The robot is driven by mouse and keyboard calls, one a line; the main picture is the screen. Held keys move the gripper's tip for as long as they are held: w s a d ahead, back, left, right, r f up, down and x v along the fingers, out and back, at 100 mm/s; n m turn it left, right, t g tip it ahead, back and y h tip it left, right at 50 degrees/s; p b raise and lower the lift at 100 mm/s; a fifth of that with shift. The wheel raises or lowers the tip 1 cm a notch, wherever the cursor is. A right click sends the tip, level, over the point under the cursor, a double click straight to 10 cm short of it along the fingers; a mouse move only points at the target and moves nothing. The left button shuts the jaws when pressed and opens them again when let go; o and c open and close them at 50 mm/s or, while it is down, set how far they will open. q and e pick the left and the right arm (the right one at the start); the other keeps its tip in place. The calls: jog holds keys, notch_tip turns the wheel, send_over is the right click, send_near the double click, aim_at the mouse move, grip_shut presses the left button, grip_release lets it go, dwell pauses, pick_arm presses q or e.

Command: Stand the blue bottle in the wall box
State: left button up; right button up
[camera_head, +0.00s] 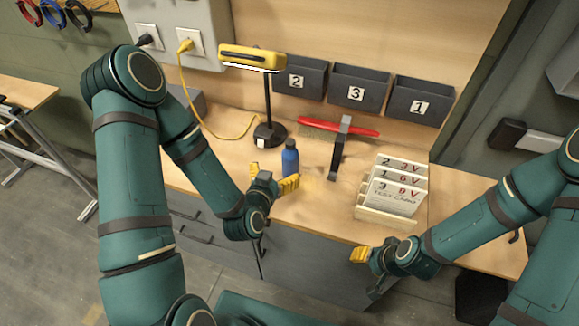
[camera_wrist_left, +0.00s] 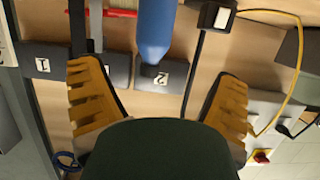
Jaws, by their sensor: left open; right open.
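The blue bottle (camera_head: 290,158) stands upright on the workbench, left of centre, with a dark cap. In the left wrist view the bottle (camera_wrist_left: 155,28) lies between the lines of my open yellow fingers, beyond their tips, with a gap on each side. My left gripper (camera_head: 278,181) is open and empty, just in front of the bottle in the head view. My right gripper (camera_head: 362,255) is open and empty near the bench's front edge. Three dark wall boxes hang at the back, labelled 2 (camera_head: 298,77), 3 (camera_head: 358,88) and 1 (camera_head: 419,101); their insides are mostly hidden.
A yellow-headed lamp (camera_head: 252,60) stands behind and left of the bottle. A wooden rack with cards (camera_head: 385,214) sits further right. A yellow cable (camera_head: 215,128) runs to the wall socket.

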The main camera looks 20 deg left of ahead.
aim_at(285, 159)
pick_arm(q)
jog(key=b+x, duration=0.2)
jog(key=x, duration=0.3)
jog(key=shift+w+b, duration=0.15)
jog(key=shift+b, duration=0.15)
jog(key=shift+d+x, duration=0.2)
jog(key=shift+x, duration=1.45)
jog(key=shift+d+x, duration=0.2)
jog(key=shift+x, duration=1.45)
jog(key=shift+f, duration=0.15)
pick_arm(e)
notch_tip(285, 159, down, 4)
jog(key=shift+a+r, duration=0.1)
jog(key=shift+r, duration=0.15)
pick_arm(q)
jog(key=c, duration=1.5)
